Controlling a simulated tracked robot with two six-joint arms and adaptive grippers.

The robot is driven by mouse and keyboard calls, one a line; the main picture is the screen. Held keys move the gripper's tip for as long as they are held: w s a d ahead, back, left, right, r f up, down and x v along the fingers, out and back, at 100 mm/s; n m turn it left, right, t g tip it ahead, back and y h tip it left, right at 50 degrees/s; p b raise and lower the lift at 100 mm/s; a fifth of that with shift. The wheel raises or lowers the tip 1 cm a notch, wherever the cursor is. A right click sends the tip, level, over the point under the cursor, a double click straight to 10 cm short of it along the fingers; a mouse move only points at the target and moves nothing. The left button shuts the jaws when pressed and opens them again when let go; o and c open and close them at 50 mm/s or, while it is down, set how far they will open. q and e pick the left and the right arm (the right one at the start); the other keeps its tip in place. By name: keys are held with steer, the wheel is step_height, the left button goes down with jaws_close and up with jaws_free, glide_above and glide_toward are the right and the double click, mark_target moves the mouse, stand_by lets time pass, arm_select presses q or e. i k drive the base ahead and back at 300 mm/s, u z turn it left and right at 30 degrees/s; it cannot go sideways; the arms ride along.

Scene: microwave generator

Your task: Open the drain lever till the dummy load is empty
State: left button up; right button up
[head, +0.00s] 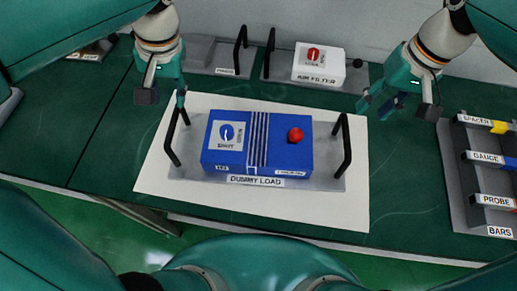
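The dummy load is a blue box (270,155) on a grey tray (330,183) with a black handle at each end. A white plate on its left top carries a blue round dial, which looks like the drain lever (227,132); small lettering by it seems to read SHUT and DRAIN. The pointer's exact direction is too small to tell. A red knob (296,134) sits on the right top. My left gripper (164,98) is open and empty, above and left of the box near the left handle. My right gripper (396,107) is open and empty, beyond the right handle.
The tray stands on a white mat (160,182) on the green table. Behind is an air filter box (319,67) with a red dial and black handle, beside another grey tray (209,56). A rack of labelled bars (487,180) stands at right. The table's left is mostly clear.

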mark_target(296, 135)
steer(key=k, duration=1)
